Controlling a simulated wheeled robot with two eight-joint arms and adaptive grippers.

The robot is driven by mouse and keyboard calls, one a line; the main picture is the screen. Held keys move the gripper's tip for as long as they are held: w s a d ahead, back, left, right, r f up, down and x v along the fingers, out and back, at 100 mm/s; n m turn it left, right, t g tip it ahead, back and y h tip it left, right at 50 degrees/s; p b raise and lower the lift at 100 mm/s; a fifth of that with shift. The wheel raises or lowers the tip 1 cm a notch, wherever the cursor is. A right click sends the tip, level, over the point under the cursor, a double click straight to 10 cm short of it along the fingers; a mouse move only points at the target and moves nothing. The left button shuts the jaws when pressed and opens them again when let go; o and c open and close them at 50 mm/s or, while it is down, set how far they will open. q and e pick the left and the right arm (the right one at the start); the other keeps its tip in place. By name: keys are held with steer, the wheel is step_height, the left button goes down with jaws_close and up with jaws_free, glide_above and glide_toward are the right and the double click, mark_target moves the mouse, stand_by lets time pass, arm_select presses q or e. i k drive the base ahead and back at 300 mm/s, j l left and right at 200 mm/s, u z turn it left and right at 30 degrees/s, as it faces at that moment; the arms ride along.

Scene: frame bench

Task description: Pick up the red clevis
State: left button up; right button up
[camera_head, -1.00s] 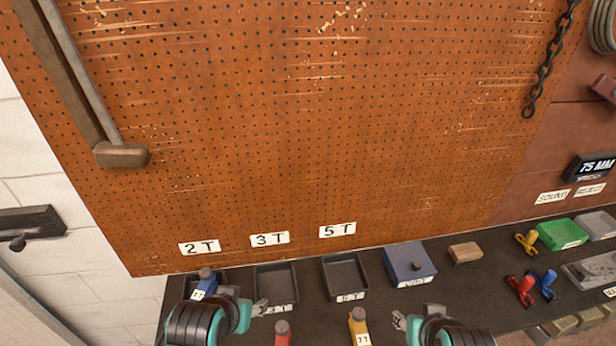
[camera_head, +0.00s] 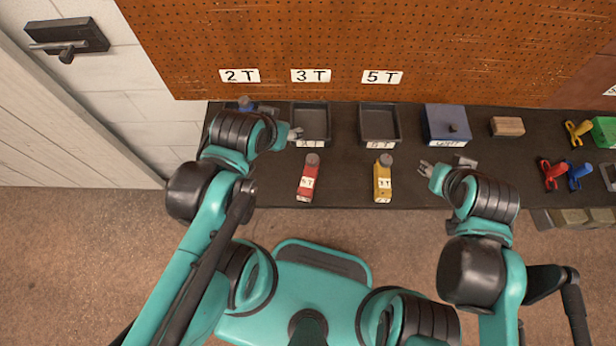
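The red clevis (camera_head: 552,174) lies on the dark bench at the right. A blue clevis (camera_head: 577,175) is close beside it on its right, and a yellow clevis (camera_head: 578,132) lies behind them. My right gripper (camera_head: 428,168) is over the bench, well to the left of the red clevis. It looks open and empty. My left gripper (camera_head: 295,133) is near the front left of a black tray, far from the clevises. It also looks open and empty, though its fingers are small in view.
A red jack (camera_head: 307,180) and a yellow jack (camera_head: 383,181) stand at the bench's front. Black trays (camera_head: 325,122) (camera_head: 396,122), a blue box (camera_head: 446,122) and a wooden block (camera_head: 507,126) are behind. A green bin (camera_head: 605,131) is at the far right.

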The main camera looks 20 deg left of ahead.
mark_target(305, 194)
steer(key=k+j+z, duration=0.2)
steer(key=j, duration=0.2)
steer(key=j+z, duration=0.25)
steer(key=j, duration=0.15)
steer(key=k+j+z, duration=0.2)
steer(key=j, duration=0.2)
steer(key=i, duration=0.05)
